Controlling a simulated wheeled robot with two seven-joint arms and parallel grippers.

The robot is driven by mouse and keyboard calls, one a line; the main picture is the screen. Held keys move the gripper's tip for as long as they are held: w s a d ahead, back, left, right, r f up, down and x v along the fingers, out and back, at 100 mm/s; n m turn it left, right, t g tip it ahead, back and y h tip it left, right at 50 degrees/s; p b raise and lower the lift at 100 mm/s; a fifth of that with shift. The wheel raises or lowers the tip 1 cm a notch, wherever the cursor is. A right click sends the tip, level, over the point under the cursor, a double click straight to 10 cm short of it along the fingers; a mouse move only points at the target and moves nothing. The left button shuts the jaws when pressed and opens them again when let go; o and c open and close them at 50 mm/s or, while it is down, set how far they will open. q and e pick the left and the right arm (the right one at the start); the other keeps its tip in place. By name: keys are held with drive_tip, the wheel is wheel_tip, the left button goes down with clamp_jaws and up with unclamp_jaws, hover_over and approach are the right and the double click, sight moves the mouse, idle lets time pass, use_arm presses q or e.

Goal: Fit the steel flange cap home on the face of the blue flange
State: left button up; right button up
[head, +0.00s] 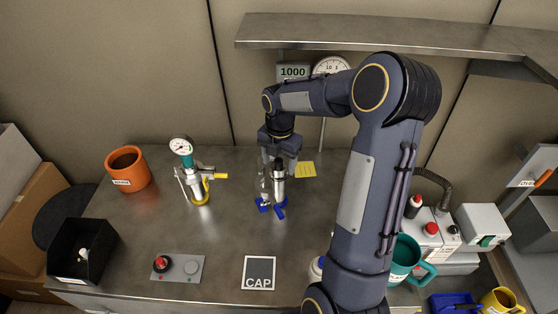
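The blue flange shows only as blue pieces (279,211) low on a steel fitting in the middle of the bench. My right gripper (267,188) points down from above, just at the left of a steel upright part with a dark top (279,184). The fingers overlap this fitting in the picture, so I cannot tell whether they are open or shut, or touching it. I cannot make out the steel flange cap separately. The dark square marked CAP (258,268) at the front of the bench is bare. My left gripper is out of view.
A valve with a gauge and yellow handle (198,188) stands left of the fitting. An orange pot (128,169), a black bin (80,252) and a button panel (178,268) are farther left. A teal mug (404,260) is right. A steel shelf (370,34) overhangs the back.

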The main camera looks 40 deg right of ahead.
drive_tip(key=shift+r, duration=3.95)
drive_tip(key=shift+s, duration=0.1)
drive_tip(key=shift+s+a+r+m, duration=0.2)
drive_tip(key=shift+r+m, duration=0.05)
drive_tip(key=shift+m, duration=0.05)
drive_tip(key=s+a+m+t+y, duration=0.2)
drive_tip(key=s+a+m, duration=0.6)
drive_tip(key=s+m, duration=0.2)
drive_tip(key=s+a+r+m+t+y, duration=0.1)
drive_tip(key=s+a+m+t, duration=0.2)
drive_tip(key=s+a+m, duration=0.6)
drive_tip(key=s+m, duration=0.2)
drive_tip(key=m, duration=0.2)
drive_tip(key=shift+m+y, duration=0.4)
